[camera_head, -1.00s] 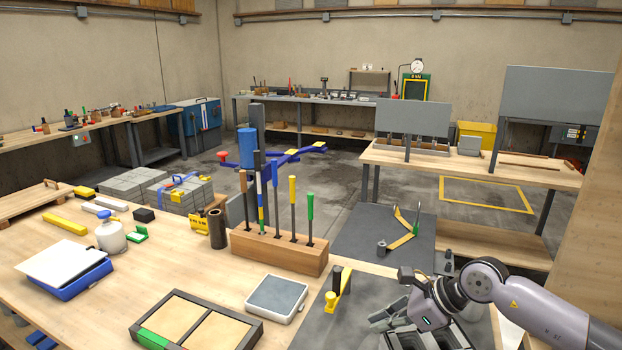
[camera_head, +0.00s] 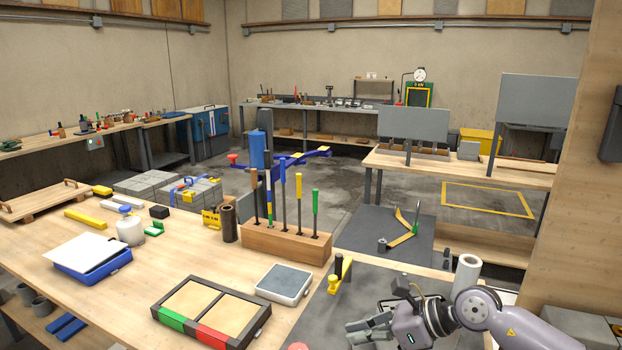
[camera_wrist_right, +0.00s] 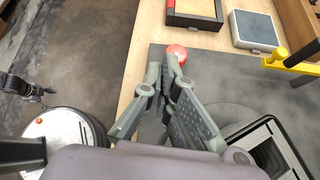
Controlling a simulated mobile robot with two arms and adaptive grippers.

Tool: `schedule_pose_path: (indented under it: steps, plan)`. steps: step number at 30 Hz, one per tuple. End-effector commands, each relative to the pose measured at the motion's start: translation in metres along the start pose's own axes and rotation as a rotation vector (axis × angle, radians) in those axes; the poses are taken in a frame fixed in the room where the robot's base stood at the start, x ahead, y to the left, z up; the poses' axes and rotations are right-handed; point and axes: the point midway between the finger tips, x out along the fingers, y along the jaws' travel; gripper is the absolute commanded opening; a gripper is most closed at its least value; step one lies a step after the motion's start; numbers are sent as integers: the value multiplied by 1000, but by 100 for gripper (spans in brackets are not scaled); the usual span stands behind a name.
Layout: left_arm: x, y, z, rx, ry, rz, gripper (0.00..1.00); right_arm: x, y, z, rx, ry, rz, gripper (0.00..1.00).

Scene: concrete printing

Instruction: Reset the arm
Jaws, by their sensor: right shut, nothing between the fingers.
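My right gripper (camera_head: 368,332) is at the lower right of the head view, low over the dark mat (camera_head: 385,283) at the table's right end. In the right wrist view its fingers (camera_wrist_right: 168,72) are together and empty. A red round knob (camera_wrist_right: 176,53) shows just beyond the fingertips; I cannot tell whether they touch it. It also shows at the bottom of the head view (camera_head: 298,346). A dark jointed part (camera_wrist_right: 22,86) at the left of the wrist view may be my left gripper; its jaws are too small to read.
The framed tray (camera_head: 211,312), the grey-topped scale (camera_head: 284,283) and the yellow-handled tool (camera_head: 337,274) lie near my right gripper. A wooden block (camera_head: 286,243) holds several upright tools. A pale cylinder (camera_head: 466,275) stands behind my right arm. A wooden panel rises at right.

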Motion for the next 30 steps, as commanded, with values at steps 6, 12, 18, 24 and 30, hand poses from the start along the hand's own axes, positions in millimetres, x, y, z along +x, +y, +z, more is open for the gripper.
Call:
schedule_pose_path:
  steps: [6, 12, 18, 24, 30]
  plan:
    - [0, -1, -2, 0, 3, -1, 64, 22, 45, 43, 173, -266, 100, 0]
    - [0, 0, 5, 0, -8, 0, 64, 16, 76, 95, 511, -624, 204, 0]
    - [0, 0, 7, -1, -10, 0, 64, -29, 49, 103, 1176, -1090, 239, 0]
    - [0, 0, 7, -1, -10, 0, 64, -58, 5, -7, 1965, -1419, 75, 0]
    - [0, 0, 6, -1, -10, 0, 64, -59, 33, -153, 2642, -1533, -265, 0]
